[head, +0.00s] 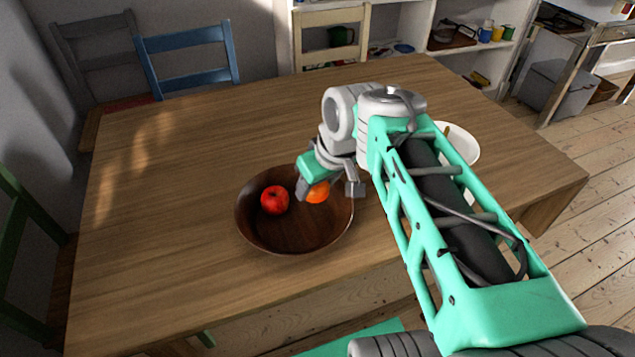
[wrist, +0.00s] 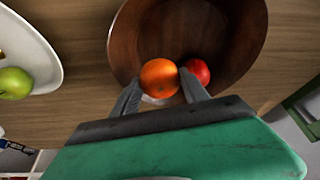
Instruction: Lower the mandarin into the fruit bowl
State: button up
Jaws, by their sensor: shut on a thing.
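The mandarin (wrist: 159,78) is a small orange fruit, held between the two fingers of my gripper (wrist: 160,84). In the head view the mandarin (head: 317,191) shows below my gripper (head: 326,190), over the right part of the fruit bowl. The fruit bowl (head: 290,242) is dark brown wood, wide and round, and stands on the table. It also shows in the wrist view (wrist: 232,28). A red apple (head: 274,200) lies in the bowl on its left side. I cannot tell whether the mandarin touches the bowl.
A white plate (head: 462,146) stands right of the bowl, partly behind my arm; in the wrist view a green fruit (wrist: 15,83) lies on it. The wooden table (head: 180,170) is clear left of and behind the bowl. Chairs, including a blue one (head: 187,64), stand at the table's edges.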

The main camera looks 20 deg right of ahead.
aim_at(317, 214)
jog(key=shift+f+b, duration=2.15)
jog(key=shift+f, duration=0.6)
dwell(0.9)
jog(key=o, duration=1.5)
